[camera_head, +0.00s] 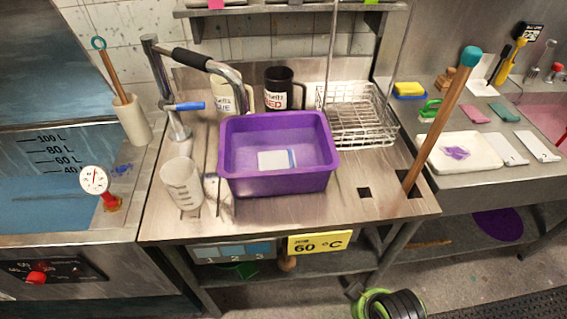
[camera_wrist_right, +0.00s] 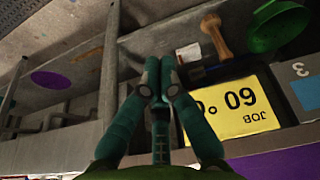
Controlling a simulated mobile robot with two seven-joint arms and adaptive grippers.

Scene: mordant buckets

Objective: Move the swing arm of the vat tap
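The vat tap (camera_head: 177,128) stands at the back left of the steel bench, with a blue lever (camera_head: 186,106) on its post. Its swing arm (camera_head: 229,74) has a black grip sleeve (camera_head: 192,59) and reaches right from the top of the post. The curved spout end comes down near the back left rim of the purple tub (camera_head: 275,182); whether it is over the tub is hard to tell. My right gripper (camera_wrist_right: 157,73) is shut, with no object visible between its fingertips, below the bench front near the yellow sign. My left gripper is not in view.
A clear measuring jug (camera_head: 182,184) stands left of the tub. A pale mug (camera_head: 222,96) and a dark mug (camera_head: 279,90) stand behind it. A wire basket (camera_head: 357,115) and a leaning wooden stick (camera_head: 440,120) are right. A vat (camera_head: 60,215) with a dial thermometer (camera_head: 95,180) is left.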

